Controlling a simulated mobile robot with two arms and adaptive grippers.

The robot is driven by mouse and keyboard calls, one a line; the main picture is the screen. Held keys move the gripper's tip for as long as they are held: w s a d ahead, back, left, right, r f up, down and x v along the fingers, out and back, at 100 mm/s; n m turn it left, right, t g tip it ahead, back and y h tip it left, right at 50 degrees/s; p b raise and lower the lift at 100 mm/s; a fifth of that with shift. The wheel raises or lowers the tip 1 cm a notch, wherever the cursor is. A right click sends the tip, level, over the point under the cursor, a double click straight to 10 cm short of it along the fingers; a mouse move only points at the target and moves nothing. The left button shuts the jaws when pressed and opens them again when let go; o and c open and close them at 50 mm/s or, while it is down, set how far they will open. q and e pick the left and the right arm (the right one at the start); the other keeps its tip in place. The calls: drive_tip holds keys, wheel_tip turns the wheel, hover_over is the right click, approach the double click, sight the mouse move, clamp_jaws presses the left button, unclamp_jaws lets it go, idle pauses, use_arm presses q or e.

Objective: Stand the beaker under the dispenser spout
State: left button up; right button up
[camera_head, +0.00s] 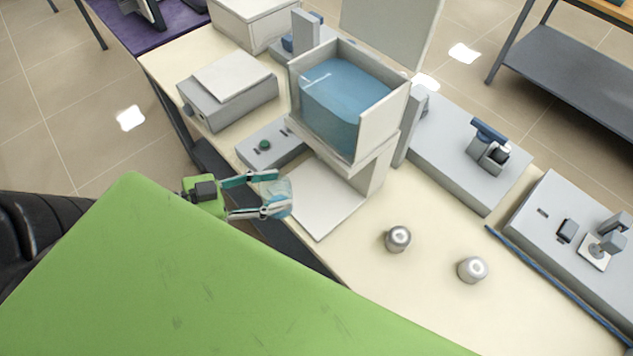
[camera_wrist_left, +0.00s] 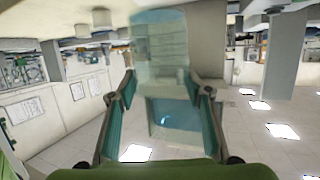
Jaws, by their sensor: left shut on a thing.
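My left gripper (camera_head: 270,194) is shut on a clear, glassy beaker (camera_head: 280,200), with one teal finger on each side of it. The beaker is at the near left edge of the dispenser's pale base plate (camera_head: 318,212). I cannot tell whether it is above the plate or just short of it. The dispenser (camera_head: 372,142) is a pale open-topped tank of blue liquid on a column. Its spout is hidden beneath the tank. In the left wrist view the see-through beaker (camera_wrist_left: 160,45) stands between the fingers (camera_wrist_left: 162,92). My right gripper is not in view.
A grey box with a green button (camera_head: 264,145) sits left of the plate. Two metal cylinders (camera_head: 398,238) (camera_head: 472,269) stand on the cream bench (camera_head: 400,300) to the right. Grey instruments (camera_head: 470,160) line the bench's far side. The bench is clear between plate and cylinders.

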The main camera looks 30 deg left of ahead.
use_arm(q)
drive_tip(key=w+d+b, duration=0.3)
drive_tip(key=w+d, duration=0.1)
drive_tip(key=w, duration=0.7)
wheel_tip(320, 180, down, 6)
drive_tip(key=shift+w+f, duration=0.1)
drive_tip(key=shift+w, duration=0.05)
drive_tip(key=shift+w+f+p, duration=0.1)
drive_tip(key=shift+w+p, duration=0.05)
drive_tip(key=shift+p, duration=0.15)
drive_tip(key=shift+f, duration=0.15)
drive_tip(key=o, duration=1.4)
drive_tip(key=shift+f, duration=0.15)
